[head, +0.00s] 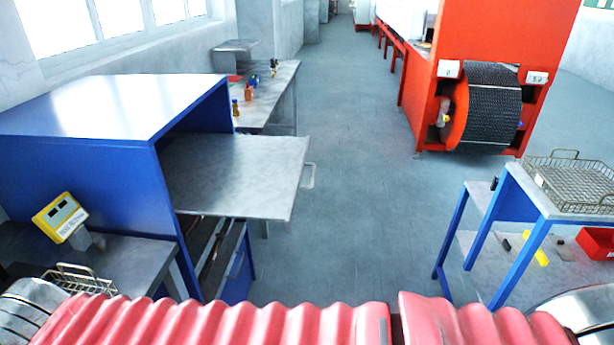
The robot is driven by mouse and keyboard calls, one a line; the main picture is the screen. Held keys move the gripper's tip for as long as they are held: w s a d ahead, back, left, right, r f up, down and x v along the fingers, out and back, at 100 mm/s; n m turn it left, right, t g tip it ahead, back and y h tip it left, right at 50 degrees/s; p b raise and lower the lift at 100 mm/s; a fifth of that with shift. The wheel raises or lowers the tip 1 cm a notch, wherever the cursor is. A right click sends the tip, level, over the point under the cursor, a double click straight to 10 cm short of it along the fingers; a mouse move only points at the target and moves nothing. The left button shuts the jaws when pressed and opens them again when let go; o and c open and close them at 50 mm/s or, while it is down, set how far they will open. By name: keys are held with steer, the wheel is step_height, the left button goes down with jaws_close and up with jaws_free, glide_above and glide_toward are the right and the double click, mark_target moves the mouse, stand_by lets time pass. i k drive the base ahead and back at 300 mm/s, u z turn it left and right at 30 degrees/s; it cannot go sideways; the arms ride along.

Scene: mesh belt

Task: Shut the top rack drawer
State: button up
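The blue rack (75,165) stands at the left, with a pale top. Its top drawer (240,165) sticks far out of the open right side as a flat grey metal slab. A small pale handle (309,175) is on the drawer's outer right end. The drawer's inner end is hidden inside the rack. Below it, a lower drawer with a blue front (238,268) shows partly, also out from the rack. My gripper is not in this view.
A metal bench (265,100) with small bottles stands behind the drawer. A large orange-red machine (490,35) with a mesh roll is at back right. A blue-legged table (540,205) with a wire basket is at right. The grey floor (360,220) between is clear.

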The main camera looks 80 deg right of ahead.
mark_target(251, 178)
steer(key=z, duration=0.05)
steer(key=k, duration=1.3)
steer(key=z, duration=1.95)
steer(key=i, duration=0.95)
steer(key=u, duration=0.05)
